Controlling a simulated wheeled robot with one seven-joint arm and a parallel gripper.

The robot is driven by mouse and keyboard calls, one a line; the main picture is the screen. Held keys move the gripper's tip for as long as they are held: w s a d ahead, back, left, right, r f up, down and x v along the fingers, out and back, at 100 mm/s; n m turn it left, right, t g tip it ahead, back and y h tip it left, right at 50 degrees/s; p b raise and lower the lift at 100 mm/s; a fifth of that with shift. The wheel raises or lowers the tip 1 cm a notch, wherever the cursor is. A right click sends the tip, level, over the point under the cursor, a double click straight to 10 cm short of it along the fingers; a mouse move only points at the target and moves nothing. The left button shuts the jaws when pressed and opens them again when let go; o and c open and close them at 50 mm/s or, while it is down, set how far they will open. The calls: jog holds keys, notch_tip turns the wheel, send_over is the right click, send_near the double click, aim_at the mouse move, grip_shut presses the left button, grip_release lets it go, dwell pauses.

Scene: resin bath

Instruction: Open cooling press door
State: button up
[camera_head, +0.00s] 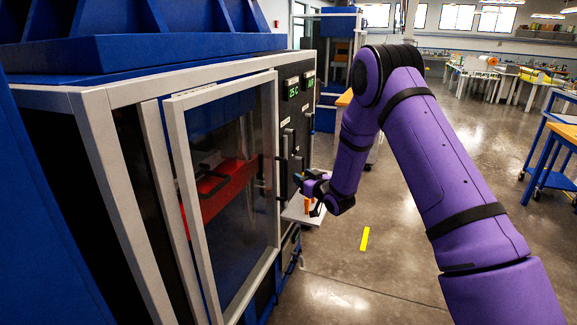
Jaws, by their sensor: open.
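The cooling press (92,104) stands on the left, with a pale grey frame and blue top. Its door (176,139) is a clear panel in a grey frame, with red parts showing behind it. The door frame stands proud of the press frame on the left side; I cannot tell whether it is ajar. A dark upright handle (263,178) is at the door's right edge. My gripper (304,183) is open, to the right of the door beside the control panel. It looks apart from the door handle, and its fingers are small and partly hidden.
A dark control panel (291,110) with green displays and handles is right of the door. A small pale shelf (296,215) juts out below my gripper. The grey floor (400,270) is open in front, with a yellow mark (365,239). Blue-framed tables (557,150) stand at the right.

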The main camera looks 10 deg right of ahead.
aim_at(287, 169)
jog(key=x, duration=0.7)
jog(key=f+x, duration=0.1)
jog(key=x, duration=0.3)
jog(key=shift+w, duration=0.15)
jog(key=shift+c, duration=0.5)
grip_shut()
